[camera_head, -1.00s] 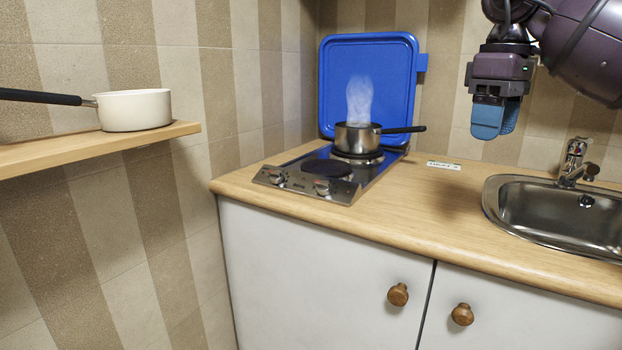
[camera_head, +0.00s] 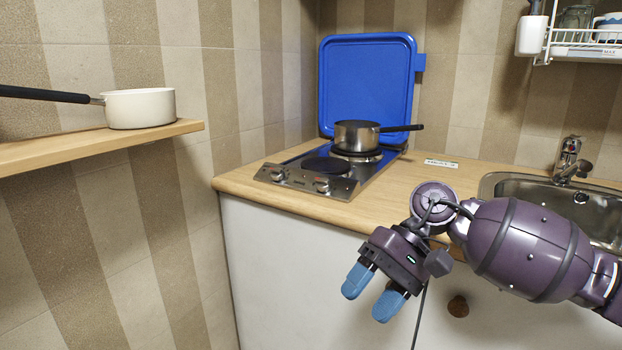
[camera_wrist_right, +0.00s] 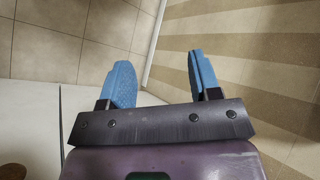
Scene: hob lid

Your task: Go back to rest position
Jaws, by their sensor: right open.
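My right gripper (camera_head: 374,292) hangs in front of the cabinet below the worktop edge, its two blue fingers apart and empty. The blue hob lid (camera_head: 368,82) stands upright behind the hob (camera_head: 318,176). A steel pot (camera_head: 356,135) with a black handle sits on the rear plate. The front plate is bare. My left gripper is not in view.
A white pan (camera_head: 139,108) rests on the wooden shelf (camera_head: 100,145) at left. The sink (camera_head: 500,186) and tap (camera_head: 570,158) are at right, partly behind my right arm. A wire rack (camera_head: 585,42) with dishes hangs above. The worktop (camera_head: 400,186) is mostly clear.

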